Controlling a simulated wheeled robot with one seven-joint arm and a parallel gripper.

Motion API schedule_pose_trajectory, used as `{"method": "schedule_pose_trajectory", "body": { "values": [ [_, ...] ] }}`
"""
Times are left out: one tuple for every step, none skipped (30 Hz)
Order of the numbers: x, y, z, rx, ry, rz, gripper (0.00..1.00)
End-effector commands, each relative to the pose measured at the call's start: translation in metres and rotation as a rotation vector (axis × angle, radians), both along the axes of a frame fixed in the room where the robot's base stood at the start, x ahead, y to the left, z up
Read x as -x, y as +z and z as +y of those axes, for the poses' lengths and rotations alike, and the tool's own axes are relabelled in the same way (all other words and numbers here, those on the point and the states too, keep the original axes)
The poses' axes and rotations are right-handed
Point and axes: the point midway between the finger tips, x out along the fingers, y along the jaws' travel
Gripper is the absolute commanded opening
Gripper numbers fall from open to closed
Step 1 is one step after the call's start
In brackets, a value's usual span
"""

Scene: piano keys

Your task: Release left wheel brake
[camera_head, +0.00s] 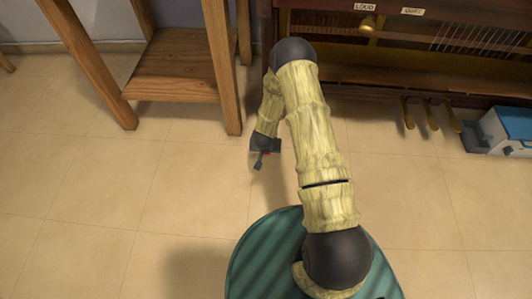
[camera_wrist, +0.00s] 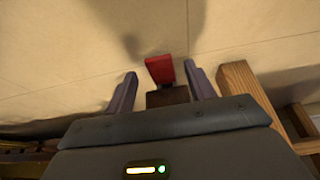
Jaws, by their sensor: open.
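My gripper (camera_head: 262,160) hangs over the tiled floor, between the wooden stand and the piano's lower left end. In the wrist view my gripper (camera_wrist: 160,68) has its two grey fingers apart. A red piece (camera_wrist: 160,72) with a dark brown block (camera_wrist: 167,97) below it shows between the fingers, with gaps on both sides. I cannot tell whether the red piece is the wheel brake or a part of my gripper. The piano (camera_head: 400,75) stands at the upper right of the head view. No left wheel shows clearly; my arm covers part of the piano's left end.
A wooden stand (camera_head: 178,65) is close to the left of my gripper. Brass pedals (camera_head: 430,115) stick out below the piano. A blue and white box (camera_head: 505,130) sits at the right. The tiled floor (camera_head: 90,190) in front is clear.

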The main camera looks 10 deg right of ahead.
Motion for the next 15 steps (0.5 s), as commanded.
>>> {"method": "schedule_pose_trajectory", "body": {
  "values": [
    [-0.0019, -0.0076, -0.0007, 0.000, -0.001, 0.000, 0.55],
    [-0.0029, -0.0090, -0.0010, 0.000, -0.001, -0.001, 0.55],
    [-0.0039, -0.0104, -0.0013, 0.000, 0.000, -0.001, 0.55],
    [-0.0044, -0.0110, -0.0014, 0.000, 0.000, -0.001, 0.55],
    [-0.0046, -0.0113, -0.0015, 0.000, 0.000, -0.001, 0.55],
    [-0.0049, -0.0114, -0.0016, 0.001, 0.001, -0.001, 0.55],
    [-0.0049, -0.0113, -0.0016, 0.001, 0.001, -0.001, 0.55],
    [-0.0049, -0.0110, -0.0016, 0.001, 0.001, -0.001, 0.55],
    [-0.0048, -0.0108, -0.0016, 0.001, 0.001, -0.001, 0.55],
    [-0.0047, -0.0107, -0.0015, 0.001, 0.001, -0.001, 0.55],
    [-0.0047, -0.0106, -0.0015, 0.001, 0.001, -0.001, 0.55],
    [-0.0047, -0.0106, -0.0015, 0.000, 0.001, 0.000, 0.55],
    [-0.0047, -0.0106, -0.0015, 0.000, 0.001, 0.000, 0.53],
    [-0.0047, -0.0106, -0.0015, 0.000, 0.001, 0.000, 0.47],
    [-0.0046, -0.0107, -0.0015, 0.000, 0.001, 0.000, 0.39]
  ]
}}
